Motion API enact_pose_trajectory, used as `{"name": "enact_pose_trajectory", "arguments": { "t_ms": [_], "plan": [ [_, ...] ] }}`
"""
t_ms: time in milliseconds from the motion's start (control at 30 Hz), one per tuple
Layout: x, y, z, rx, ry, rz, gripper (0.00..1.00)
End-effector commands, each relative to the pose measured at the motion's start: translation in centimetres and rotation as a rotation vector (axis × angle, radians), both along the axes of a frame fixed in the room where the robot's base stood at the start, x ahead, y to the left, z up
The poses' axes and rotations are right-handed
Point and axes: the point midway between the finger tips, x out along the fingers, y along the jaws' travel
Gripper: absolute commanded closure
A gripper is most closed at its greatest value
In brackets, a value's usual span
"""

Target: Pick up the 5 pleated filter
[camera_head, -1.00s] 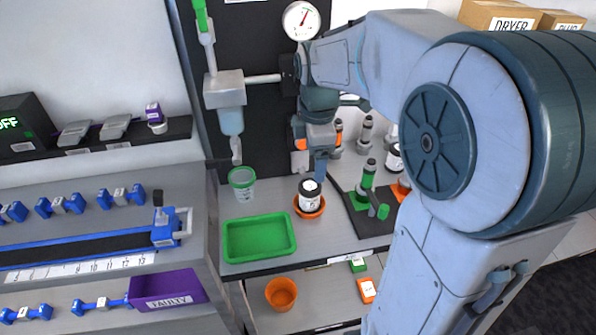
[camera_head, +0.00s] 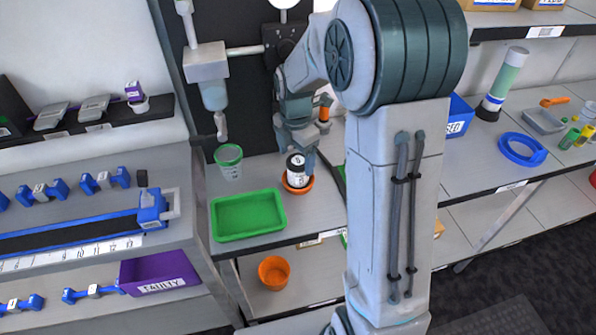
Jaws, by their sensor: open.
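The likely 5 pleated filter (camera_head: 294,170) is a small white cylinder with a black top that bears a pale mark, too small to read surely. It stands upright in a shallow orange dish (camera_head: 299,187) on the grey bench. My gripper (camera_head: 305,156) is open and points down right at the filter, with a grey-blue finger just to its right. The other finger is not clearly visible, and I cannot tell whether the fingers touch the filter.
A green tray (camera_head: 247,233) lies in front left, with a green-rimmed cup (camera_head: 229,160) behind it. A dispenser (camera_head: 207,75) hangs above the cup. An orange pot (camera_head: 274,270) stands on the lower shelf. My arm hides much of the bench to the right.

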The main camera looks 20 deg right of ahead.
Motion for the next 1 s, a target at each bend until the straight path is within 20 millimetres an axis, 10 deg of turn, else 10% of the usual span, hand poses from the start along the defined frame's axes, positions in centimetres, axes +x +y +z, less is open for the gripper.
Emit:
{"name": "enact_pose_trajectory", "arguments": {
  "t_ms": [667,833,1000],
  "plan": [
    [0.1,-0.6,-5.2,0.0,0.0,-0.001,0.2],
    [0.1,-0.6,-5.2,0.0,0.0,-0.001,0.67],
    [0.1,-0.6,-5.2,0.0,0.0,-0.001,0.74]
  ]
}}
